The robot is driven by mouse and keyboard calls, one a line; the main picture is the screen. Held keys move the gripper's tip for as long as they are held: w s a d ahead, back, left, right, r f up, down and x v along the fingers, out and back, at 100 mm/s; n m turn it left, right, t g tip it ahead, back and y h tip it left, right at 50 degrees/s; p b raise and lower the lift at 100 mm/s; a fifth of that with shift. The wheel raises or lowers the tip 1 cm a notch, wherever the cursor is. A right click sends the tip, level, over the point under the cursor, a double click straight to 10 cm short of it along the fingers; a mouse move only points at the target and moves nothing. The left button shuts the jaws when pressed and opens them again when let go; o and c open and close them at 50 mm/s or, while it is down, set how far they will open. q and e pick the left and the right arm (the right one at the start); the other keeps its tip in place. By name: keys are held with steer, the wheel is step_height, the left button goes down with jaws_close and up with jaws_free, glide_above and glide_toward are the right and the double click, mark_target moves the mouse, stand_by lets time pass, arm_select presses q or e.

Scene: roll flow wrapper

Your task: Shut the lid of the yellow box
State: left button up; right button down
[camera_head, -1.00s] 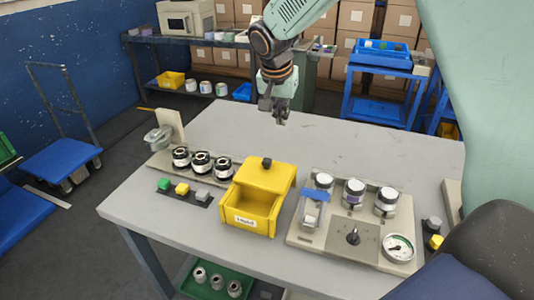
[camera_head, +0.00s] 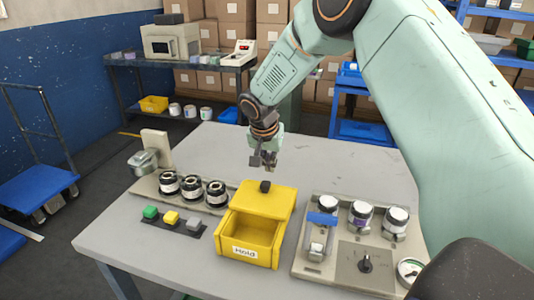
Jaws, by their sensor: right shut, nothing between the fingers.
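The yellow box (camera_head: 248,252) stands on the grey table with a label on its front. Its front compartment is open at the top and looks empty. The yellow lid (camera_head: 276,201) lies over the back part of the box, with a black knob (camera_head: 265,186) on it. My right gripper (camera_head: 268,164) is shut and empty, pointing down just above and behind the knob in the picture. I see a small gap between the fingertips and the knob. My left gripper is not in view.
Left of the box stand black-and-white rolls (camera_head: 192,190) on a base and green, yellow and grey buttons (camera_head: 172,217). Right of it is a panel (camera_head: 345,275) with jars, a blue-topped holder (camera_head: 321,220) and a gauge. The table behind the box is clear.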

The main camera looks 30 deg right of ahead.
mark_target(261, 207)
steer(key=shift+s+d+f, duration=0.15)
steer(key=shift+s+f, duration=0.15)
steer(key=shift+f, duration=0.1)
steer(key=a, duration=0.1)
steer(key=s+a, duration=0.2)
steer(key=shift+r, duration=0.25)
steer(key=shift+a+f, duration=0.1)
steer(key=shift+a, duration=0.05)
steer(key=shift+s+d+f, duration=0.1)
steer(key=shift+d, duration=0.25)
steer(key=shift+s+d, duration=0.1)
steer(key=shift+d, duration=0.05)
steer(key=shift+s, duration=0.1)
steer(key=shift+s+a, duration=0.1)
steer(key=shift+a, duration=0.3)
steer(key=s+a+b, duration=0.1)
steer(key=s+a, duration=0.1)
steer(key=a, duration=0.1)
steer(key=s+a, duration=0.3)
steer(key=shift+s+a+b, duration=0.15)
steer(key=shift+s+b, duration=0.05)
steer(key=shift+b, duration=0.2)
steer(key=shift+f, duration=0.1)
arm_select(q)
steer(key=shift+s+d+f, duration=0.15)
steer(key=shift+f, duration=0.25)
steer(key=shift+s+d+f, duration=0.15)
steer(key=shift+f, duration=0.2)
arm_select(e)
steer(key=shift+s, duration=0.1)
